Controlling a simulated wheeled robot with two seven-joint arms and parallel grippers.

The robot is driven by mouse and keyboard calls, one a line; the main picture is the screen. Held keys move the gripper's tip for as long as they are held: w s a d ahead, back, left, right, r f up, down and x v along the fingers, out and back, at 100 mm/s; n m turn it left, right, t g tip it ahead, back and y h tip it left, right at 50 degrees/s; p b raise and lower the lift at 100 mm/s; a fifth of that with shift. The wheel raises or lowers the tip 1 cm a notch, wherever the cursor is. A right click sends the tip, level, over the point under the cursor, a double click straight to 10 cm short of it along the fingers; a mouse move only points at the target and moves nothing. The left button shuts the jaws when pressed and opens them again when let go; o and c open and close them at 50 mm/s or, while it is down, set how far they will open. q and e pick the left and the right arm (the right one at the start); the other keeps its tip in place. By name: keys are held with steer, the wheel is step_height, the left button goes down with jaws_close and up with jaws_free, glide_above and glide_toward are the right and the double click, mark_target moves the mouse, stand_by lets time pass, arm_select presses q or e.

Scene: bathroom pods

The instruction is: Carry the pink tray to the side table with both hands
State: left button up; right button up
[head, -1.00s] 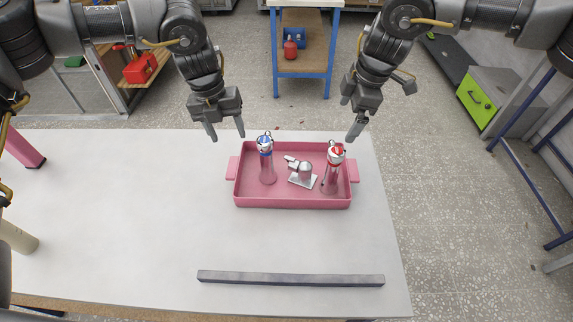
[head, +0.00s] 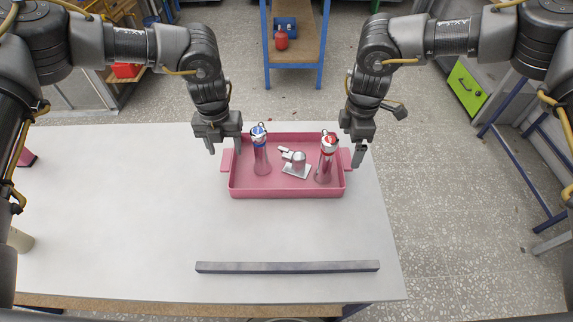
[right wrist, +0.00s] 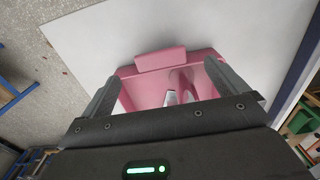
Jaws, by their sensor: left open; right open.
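The pink tray (head: 285,193) sits on the white table. It holds a blue-topped bottle (head: 261,155), a red-topped bottle (head: 326,160) and a small silver metal fitting (head: 296,163). My left gripper (head: 225,148) is open above the tray's left handle (head: 227,160). My right gripper (head: 358,155) is open above the right handle (head: 346,159). In the right wrist view the pink handle (right wrist: 160,60) lies between the two spread fingers, beyond their tips. Neither gripper visibly holds anything.
A grey bar (head: 287,267) lies on the white table (head: 120,220) near its front edge. A blue-framed table (head: 293,50) with a red item stands behind, across open floor. A green-fronted cabinet (head: 466,90) stands at the right.

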mark_target(227, 157)
arm_select(q)
steer(key=shift+f, duration=2.6)
arm_select(e)
steer(key=shift+f, duration=2.65)
arm_select(q)
jaws_close()
arm_select(e)
steer(key=c, duration=1.3)
arm_select(q)
steer(key=shift+r, duration=0.1)
arm_select(e)
steer(key=shift+o, duration=0.2)
steer(key=shift+r, duration=0.15)
